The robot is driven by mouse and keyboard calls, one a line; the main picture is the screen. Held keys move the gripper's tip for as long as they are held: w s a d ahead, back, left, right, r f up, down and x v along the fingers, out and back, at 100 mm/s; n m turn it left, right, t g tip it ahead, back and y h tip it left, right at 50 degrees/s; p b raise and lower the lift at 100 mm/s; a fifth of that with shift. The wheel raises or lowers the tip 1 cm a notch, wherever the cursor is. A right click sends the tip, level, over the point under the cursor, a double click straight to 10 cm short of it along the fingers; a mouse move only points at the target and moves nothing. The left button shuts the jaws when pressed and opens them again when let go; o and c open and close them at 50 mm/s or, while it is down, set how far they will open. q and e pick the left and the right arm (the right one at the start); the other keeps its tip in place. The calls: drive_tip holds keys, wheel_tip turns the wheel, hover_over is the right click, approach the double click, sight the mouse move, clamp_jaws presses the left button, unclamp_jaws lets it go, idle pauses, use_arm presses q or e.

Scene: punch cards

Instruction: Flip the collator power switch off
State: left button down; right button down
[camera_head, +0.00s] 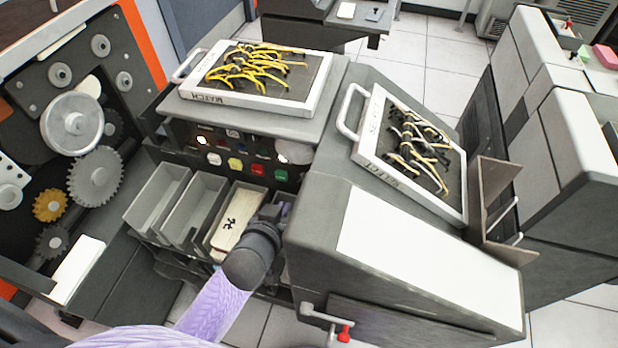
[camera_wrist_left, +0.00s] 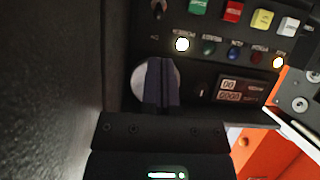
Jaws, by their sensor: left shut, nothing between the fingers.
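The collator's dark control panel (camera_head: 240,160) faces me in the middle of the head view, with rows of coloured buttons and lamps. In the left wrist view, a small toggle switch (camera_wrist_left: 158,9) stands near the top edge, partly cut off; its lettering is too small to read, so I cannot confirm it is the power switch. My left gripper (camera_wrist_left: 162,70) is shut and empty, its dark fingers in front of a pale round disc (camera_wrist_left: 141,82), below the toggle in the picture. In the head view, the left gripper (camera_head: 272,212) is in front of the collator. My right gripper is out of view.
A white lamp (camera_wrist_left: 182,44) and an amber lamp (camera_wrist_left: 279,62) are lit. Card bins (camera_head: 160,200) stand below the panel, one holding cards (camera_head: 232,222). Two wired plugboards (camera_head: 255,75) (camera_head: 410,150) lie on top. The collator's grey side wall (camera_wrist_left: 45,90) is close to the left gripper.

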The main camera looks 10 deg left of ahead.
use_arm(q)
drive_tip(key=shift+w+r, duration=0.25)
drive_tip(key=shift+r, duration=0.5)
drive_tip(key=b+x, duration=0.3)
drive_tip(key=x, duration=0.7)
drive_tip(key=shift+b, duration=0.4)
drive_tip(key=shift+r, duration=0.1)
drive_tip(key=shift+s+f+t+b, duration=0.1)
drive_tip(key=shift+f+t+b, duration=0.1)
drive_tip(key=shift+t+b, duration=0.4)
